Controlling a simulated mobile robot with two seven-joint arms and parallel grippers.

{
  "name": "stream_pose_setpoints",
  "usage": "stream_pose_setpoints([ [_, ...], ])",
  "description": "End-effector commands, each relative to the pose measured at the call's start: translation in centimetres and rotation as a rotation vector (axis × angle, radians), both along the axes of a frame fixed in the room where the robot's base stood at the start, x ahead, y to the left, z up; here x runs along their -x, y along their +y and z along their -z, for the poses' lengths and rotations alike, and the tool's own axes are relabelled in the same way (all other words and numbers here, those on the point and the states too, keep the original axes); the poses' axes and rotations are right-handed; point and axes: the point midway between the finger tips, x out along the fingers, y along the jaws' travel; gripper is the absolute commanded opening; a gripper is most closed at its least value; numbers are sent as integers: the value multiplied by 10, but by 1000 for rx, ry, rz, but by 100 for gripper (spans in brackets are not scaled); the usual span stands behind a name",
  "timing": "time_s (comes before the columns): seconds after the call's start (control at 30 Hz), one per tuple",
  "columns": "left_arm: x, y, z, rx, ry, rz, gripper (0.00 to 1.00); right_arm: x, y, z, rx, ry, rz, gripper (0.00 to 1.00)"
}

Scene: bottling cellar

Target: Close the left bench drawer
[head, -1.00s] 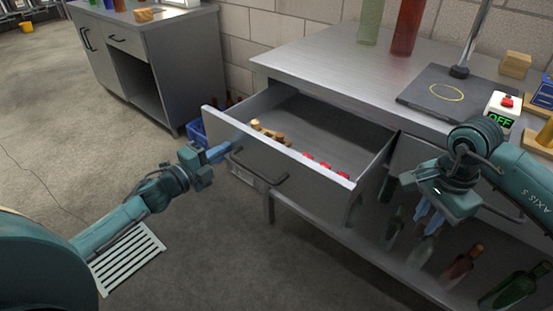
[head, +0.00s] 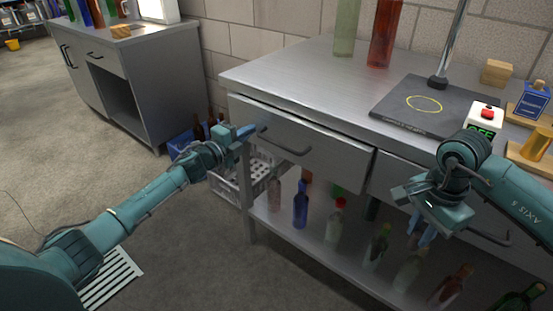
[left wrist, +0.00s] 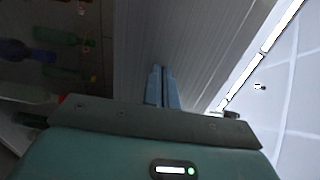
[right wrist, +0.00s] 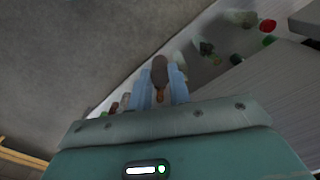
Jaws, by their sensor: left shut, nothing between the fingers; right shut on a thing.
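The left bench drawer (head: 318,158) is nearly shut in the head view. Its front stands slightly proud of the bench, with a narrow dark gap under the top, and its contents are hidden. Its dark bar handle (head: 284,145) is on the front. My left gripper (head: 245,132) is shut and empty at the left end of the drawer front, seemingly touching it. It also shows in the left wrist view (left wrist: 163,88). My right gripper (head: 425,232) is in front of the right drawer.
The bench top holds a dark mat (head: 415,105), a red-button box (head: 486,119), and green (head: 346,28) and red (head: 384,35) bottles. Several bottles stand on the lower shelf (head: 320,235). A blue crate (head: 182,143) and grey crate (head: 232,182) are left. The floor in front is open.

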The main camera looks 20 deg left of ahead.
Motion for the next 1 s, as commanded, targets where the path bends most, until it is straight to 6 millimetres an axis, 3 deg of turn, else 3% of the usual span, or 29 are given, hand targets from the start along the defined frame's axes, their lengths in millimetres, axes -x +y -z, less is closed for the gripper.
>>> stream_pose_setpoints([
  [0.3, -23, -9, 0, 0, 0, 0, 0, 0, 0, 8, 0, 0, 0, 0],
  [1.0, -22, -5, -4, 1, -4, -1, 0, 0, 0, 5, 0, 0, 0, 0],
])
